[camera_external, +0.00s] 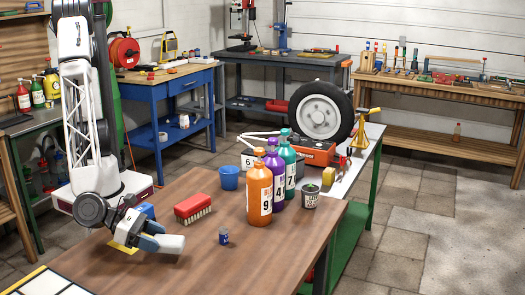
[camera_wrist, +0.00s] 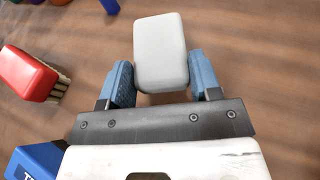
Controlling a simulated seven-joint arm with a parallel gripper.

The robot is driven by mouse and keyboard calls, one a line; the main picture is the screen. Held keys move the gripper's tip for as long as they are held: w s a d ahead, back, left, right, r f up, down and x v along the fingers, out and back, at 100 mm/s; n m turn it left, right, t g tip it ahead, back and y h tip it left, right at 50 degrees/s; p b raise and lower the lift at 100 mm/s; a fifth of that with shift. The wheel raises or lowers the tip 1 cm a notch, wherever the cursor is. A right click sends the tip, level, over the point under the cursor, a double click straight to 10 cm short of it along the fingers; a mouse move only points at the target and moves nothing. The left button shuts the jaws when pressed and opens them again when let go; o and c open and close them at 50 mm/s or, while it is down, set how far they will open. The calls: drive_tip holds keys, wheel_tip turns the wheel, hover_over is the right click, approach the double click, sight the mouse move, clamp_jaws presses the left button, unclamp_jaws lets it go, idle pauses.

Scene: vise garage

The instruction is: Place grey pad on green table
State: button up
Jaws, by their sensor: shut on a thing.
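The grey pad (camera_external: 172,243) is a pale, rounded block. It is clamped between the blue fingers of my gripper (camera_external: 157,241), low over the near left part of the brown wooden table. In the wrist view the pad (camera_wrist: 160,50) sits between both fingertips of my gripper (camera_wrist: 162,75) and extends past them. I cannot tell whether it touches the wood below. The green table (camera_external: 345,181), with a light top, green legs and a green lower shelf, stands beyond the brown table's far right side.
A red brush (camera_external: 193,207), blue cup (camera_external: 229,178), orange bottle (camera_external: 259,195), purple and teal bottles, grey can (camera_external: 310,196) and small blue jar (camera_external: 224,237) stand on the brown table (camera_external: 200,270).

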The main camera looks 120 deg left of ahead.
drive_tip(key=shift+f, duration=1.5)
drive_tip(key=shift+f, duration=0.1)
drive_tip(key=o, duration=1)
drive_tip(key=shift+s+d+r, duration=0.25)
drive_tip(key=shift+s+r, duration=0.15)
drive_tip(key=shift+s, duration=0.05)
drive_tip(key=s+d, duration=0.1)
drive_tip(key=s, duration=0.3)
drive_tip(key=s+d, duration=0.2)
drive_tip(key=s, duration=0.2)
drive_tip(key=s+d, duration=0.2)
drive_tip(key=s, duration=0.2)
drive_tip(key=shift+s+d+r, duration=0.1)
drive_tip(key=shift+s+r, duration=0.2)
drive_tip(key=shift+s, duration=0.1)
drive_tip(key=shift+o, duration=0.2)
